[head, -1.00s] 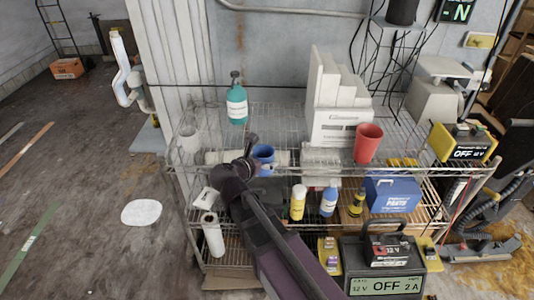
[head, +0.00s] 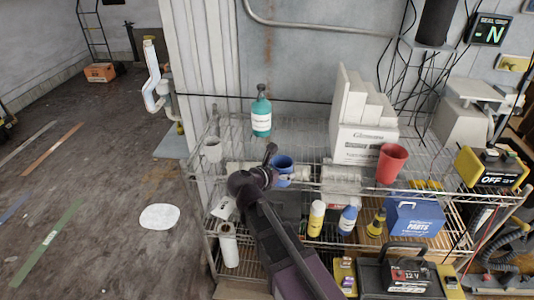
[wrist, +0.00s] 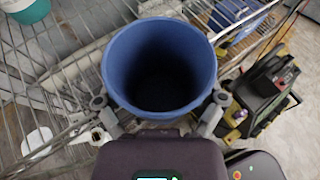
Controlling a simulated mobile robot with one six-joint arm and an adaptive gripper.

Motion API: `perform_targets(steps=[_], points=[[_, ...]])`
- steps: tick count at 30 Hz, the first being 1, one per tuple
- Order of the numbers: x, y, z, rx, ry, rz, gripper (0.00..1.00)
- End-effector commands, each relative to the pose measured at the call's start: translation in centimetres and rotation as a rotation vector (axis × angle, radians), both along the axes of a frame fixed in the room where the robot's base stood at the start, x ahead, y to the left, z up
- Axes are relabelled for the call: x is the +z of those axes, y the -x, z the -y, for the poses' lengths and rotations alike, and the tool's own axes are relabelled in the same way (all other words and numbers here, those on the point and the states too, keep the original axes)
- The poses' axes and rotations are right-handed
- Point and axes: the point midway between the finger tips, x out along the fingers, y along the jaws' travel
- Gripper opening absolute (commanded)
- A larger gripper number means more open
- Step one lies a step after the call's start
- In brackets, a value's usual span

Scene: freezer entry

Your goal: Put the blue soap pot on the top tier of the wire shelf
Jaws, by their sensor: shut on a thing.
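The blue soap pot (head: 284,172) is upright at the front edge of the wire shelf (head: 240,186), level with its top tier in the picture. In the wrist view the pot (wrist: 160,62) is seen from above, its round mouth open and its inside dark. My gripper (head: 272,168) is shut on the pot, with one finger on each side of it in the wrist view (wrist: 160,108). I cannot tell whether the pot's base touches the wires; its underside is hidden.
Bottles and a blue parts box (head: 414,216) stand below. Bare wire shows between the teal bottle and the white box.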

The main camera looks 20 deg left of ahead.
Motion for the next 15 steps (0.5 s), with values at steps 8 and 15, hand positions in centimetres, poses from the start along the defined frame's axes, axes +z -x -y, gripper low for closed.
perform_targets(steps=[8, 15], points=[[0.2, -4.5, -4.7, -0.038, -0.003, 0.002, 0.42], [0.3, -7.2, -7.4, -0.067, -0.005, 0.003, 0.42]])
